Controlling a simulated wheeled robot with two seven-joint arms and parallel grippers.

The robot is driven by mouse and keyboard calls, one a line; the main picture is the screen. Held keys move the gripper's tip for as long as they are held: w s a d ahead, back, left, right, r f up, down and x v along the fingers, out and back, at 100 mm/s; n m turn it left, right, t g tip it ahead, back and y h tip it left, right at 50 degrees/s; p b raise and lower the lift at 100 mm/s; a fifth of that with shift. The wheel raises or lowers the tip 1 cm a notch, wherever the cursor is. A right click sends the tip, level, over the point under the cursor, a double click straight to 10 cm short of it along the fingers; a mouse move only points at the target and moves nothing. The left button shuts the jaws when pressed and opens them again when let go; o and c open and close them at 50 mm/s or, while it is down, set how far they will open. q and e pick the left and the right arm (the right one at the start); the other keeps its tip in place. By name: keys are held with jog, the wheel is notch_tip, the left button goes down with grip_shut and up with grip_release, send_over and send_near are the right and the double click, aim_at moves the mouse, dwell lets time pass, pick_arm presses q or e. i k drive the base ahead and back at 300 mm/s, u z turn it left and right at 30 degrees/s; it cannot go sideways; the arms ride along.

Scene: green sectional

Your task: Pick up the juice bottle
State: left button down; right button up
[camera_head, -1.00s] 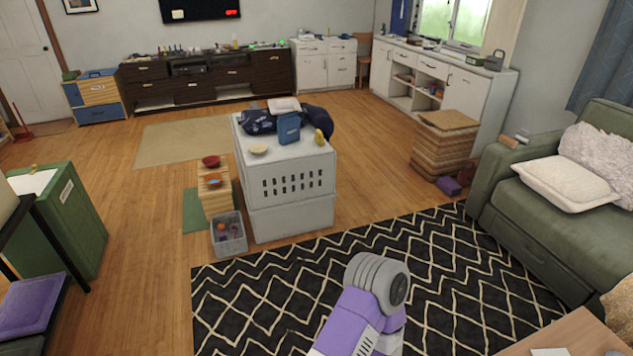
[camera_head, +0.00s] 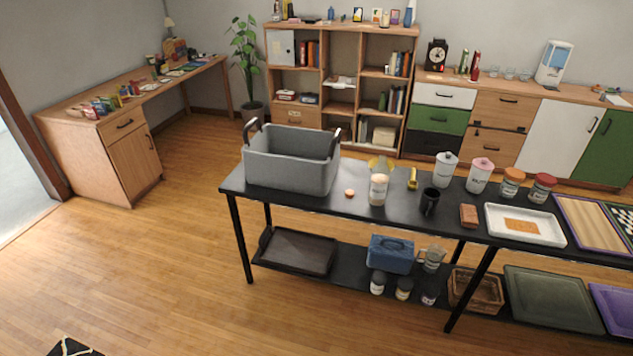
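I cannot make out a juice bottle for certain in this view. On the long black table (camera_head: 330,205) stand a jar with a tan lid (camera_head: 378,190), a white canister (camera_head: 445,170), a pink-lidded canister (camera_head: 479,175), an orange-lidded jar (camera_head: 512,183) and a red-lidded jar (camera_head: 542,188). Small red and green upright containers (camera_head: 475,66) stand on the far cabinet, too small to identify. Neither of my grippers is in view.
A grey basket (camera_head: 290,162), a black mug (camera_head: 429,202) and a white tray (camera_head: 524,226) are on the table. Its lower shelf holds a dark tray (camera_head: 297,252) and a blue box (camera_head: 391,253). A wooden desk (camera_head: 100,160) stands left.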

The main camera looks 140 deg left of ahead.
aim_at(381, 173)
jog(key=u, duration=4.25)
